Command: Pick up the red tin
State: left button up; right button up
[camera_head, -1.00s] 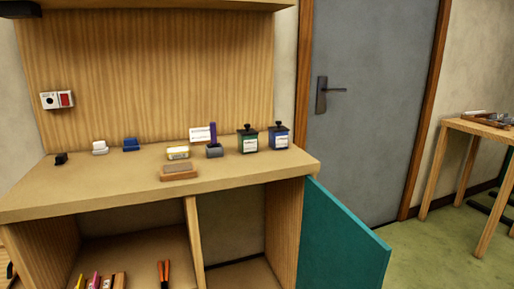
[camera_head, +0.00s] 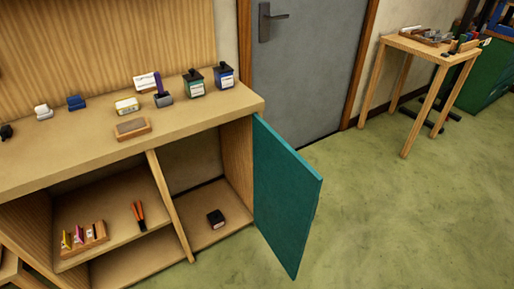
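I cannot make out a red tin in this view. Small mixed items (camera_head: 432,37), some reddish-brown, lie on the wooden side table (camera_head: 402,42) at the upper right, too small to tell apart. Neither of my grippers shows in the view.
The wooden workbench (camera_head: 200,115) carries a green-labelled bottle (camera_head: 195,84), a blue-labelled bottle (camera_head: 223,77) and a brown block (camera_head: 131,128). Its teal door (camera_head: 285,195) stands open. A dark small box (camera_head: 216,218) sits in the cupboard.

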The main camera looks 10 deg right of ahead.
aim_at(222, 223)
jog(key=i+l+u, duration=0.1)
jog(key=u, duration=0.25)
jog(key=l+u, duration=0.8)
jog(key=l, duration=2)
jog(key=i+l, duration=0.05)
